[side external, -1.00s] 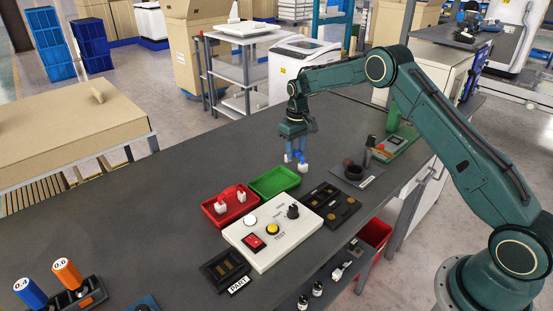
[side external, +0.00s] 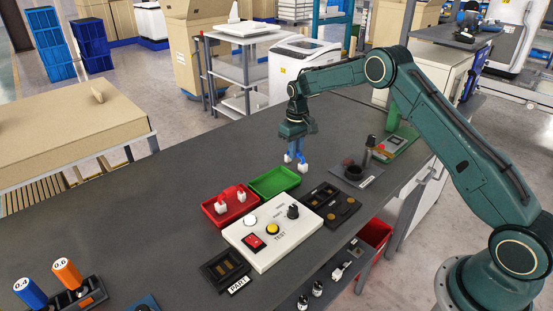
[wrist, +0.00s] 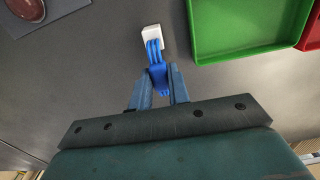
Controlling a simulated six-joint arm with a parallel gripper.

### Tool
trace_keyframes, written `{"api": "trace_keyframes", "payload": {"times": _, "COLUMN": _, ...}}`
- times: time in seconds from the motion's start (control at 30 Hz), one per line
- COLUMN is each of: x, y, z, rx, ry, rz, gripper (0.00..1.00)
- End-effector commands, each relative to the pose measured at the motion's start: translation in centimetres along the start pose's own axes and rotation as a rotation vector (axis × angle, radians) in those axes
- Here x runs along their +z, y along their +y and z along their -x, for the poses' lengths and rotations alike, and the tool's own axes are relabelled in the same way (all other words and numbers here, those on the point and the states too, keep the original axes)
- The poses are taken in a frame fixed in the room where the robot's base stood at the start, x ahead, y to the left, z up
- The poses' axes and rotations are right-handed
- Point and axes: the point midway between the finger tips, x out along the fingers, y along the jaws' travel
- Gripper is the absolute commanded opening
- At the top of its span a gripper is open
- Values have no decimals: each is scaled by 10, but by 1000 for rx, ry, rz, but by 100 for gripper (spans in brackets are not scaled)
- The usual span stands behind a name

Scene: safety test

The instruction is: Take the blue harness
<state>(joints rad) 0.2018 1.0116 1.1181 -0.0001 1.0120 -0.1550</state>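The blue harness (side external: 295,155) has a blue cable with white connectors at its ends. In the side view it is under my gripper (side external: 294,148), behind the green tray, with the two white connectors low and the blue part between my fingers. In the wrist view my gripper (wrist: 161,80) has its fingertips closed in on the blue harness (wrist: 154,50), with one white connector sticking out beyond them. The other connector is hidden there. I cannot tell for sure whether the harness touches the table.
The green tray (side external: 275,189) looks empty; it also shows in the wrist view (wrist: 240,57). A red tray (side external: 217,222) holds a red harness (side external: 232,194). A white test box (side external: 272,235) stands in front. A dark fixture (side external: 331,205) and a grey plate (side external: 376,177) are to the right.

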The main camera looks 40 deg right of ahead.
Motion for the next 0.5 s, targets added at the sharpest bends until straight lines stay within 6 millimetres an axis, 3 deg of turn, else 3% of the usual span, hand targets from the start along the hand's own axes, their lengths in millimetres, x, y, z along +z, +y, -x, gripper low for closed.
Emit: {"api": "trace_keyframes", "payload": {"times": 0.5, "x": -1, "y": 0, "z": 17, "rx": 0, "ry": 3, "rz": 0, "gripper": 0}}
